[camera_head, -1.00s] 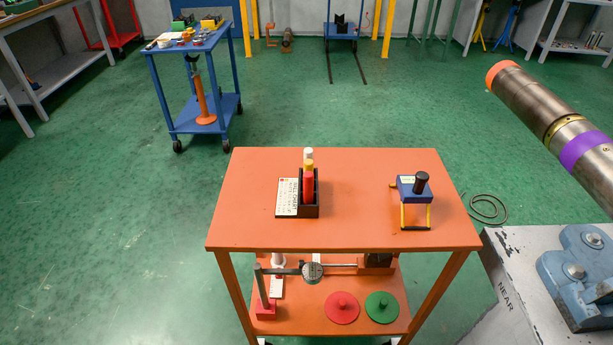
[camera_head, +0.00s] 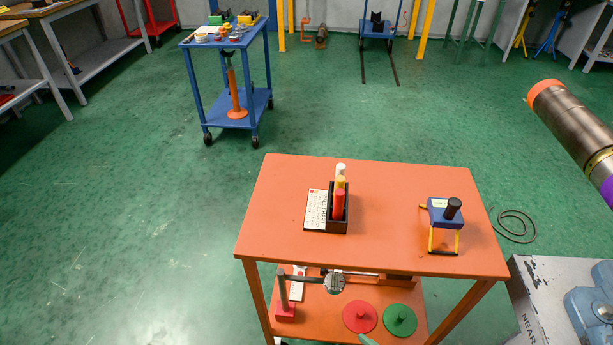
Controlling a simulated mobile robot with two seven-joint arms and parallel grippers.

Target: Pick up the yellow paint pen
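The yellow paint pen (camera_head: 340,181) stands upright in a small black holder (camera_head: 337,227) on the orange cart's top (camera_head: 290,215). A red pen (camera_head: 338,205) stands in front of it and hides its lower part. A white pen (camera_head: 341,168) stands behind it. A white printed card (camera_head: 315,210) lies against the left side of the holder.
A blue and yellow tool with a black knob (camera_head: 444,212) stands on the cart's right side. The lower shelf holds a red disc (camera_head: 360,316), a green disc (camera_head: 400,320) and a gauge (camera_head: 334,283). A large pipe (camera_head: 570,120) is at right. Floor left of the cart is clear.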

